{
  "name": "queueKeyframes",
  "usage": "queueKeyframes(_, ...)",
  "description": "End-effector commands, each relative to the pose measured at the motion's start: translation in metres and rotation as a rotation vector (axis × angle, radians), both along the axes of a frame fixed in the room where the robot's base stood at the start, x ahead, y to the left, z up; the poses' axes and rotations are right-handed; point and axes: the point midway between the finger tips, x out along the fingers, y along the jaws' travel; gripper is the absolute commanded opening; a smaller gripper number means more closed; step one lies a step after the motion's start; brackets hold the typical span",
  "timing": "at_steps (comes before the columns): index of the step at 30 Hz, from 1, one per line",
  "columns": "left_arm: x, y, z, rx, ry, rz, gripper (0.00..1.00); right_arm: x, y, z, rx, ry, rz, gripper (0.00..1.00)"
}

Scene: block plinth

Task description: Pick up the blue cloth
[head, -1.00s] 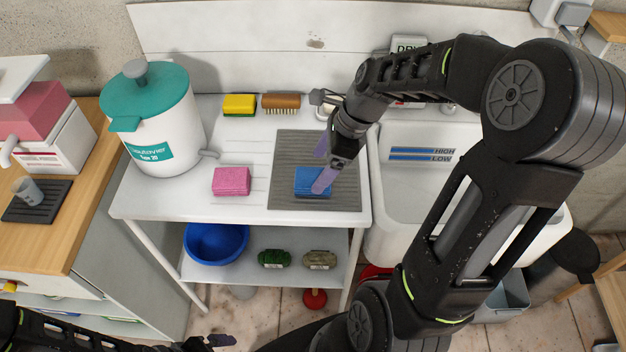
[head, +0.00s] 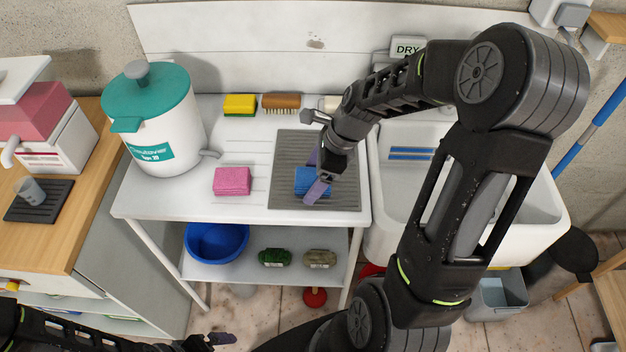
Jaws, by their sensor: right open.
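The blue cloth (head: 303,182) lies folded on the grey ribbed mat (head: 285,150) on the white counter. My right gripper (head: 314,178) is open over the cloth, with its purple fingers pointing down. One finger is at the cloth's near side and the other toward its far side. The gripper covers the cloth's right part, and I cannot tell whether the fingers touch it. My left gripper (head: 222,339) is low at the bottom of the view, away from the counter. Its fingers are too small and dark to read.
A pink cloth (head: 232,181) lies left of the mat. A yellow sponge (head: 239,105) and a brown brush (head: 281,102) lie behind. A white container with a teal lid (head: 148,98) stands on the left. A white sink (head: 400,190) is on the right. A blue bowl (head: 216,243) sits on the shelf below.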

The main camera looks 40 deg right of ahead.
Motion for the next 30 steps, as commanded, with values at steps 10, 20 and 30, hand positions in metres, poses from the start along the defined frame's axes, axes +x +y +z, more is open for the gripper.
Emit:
queueKeyframes(10,0.0001,0.0,0.0001,0.0,0.0,0.0,1.0,0.0,-0.0001,0.0002,0.0,0.0,0.0,0.61)
queueKeyframes(20,0.0001,0.0001,0.0001,0.0,0.0,0.0,1.0,0.0,0.0,0.0001,0.0,0.0,0.0,0.34)
queueKeyframes(30,0.0001,0.0,0.0001,0.0,0.0,0.0,1.0,0.0,-0.0001,0.0002,0.0,0.0,0.0,0.1)
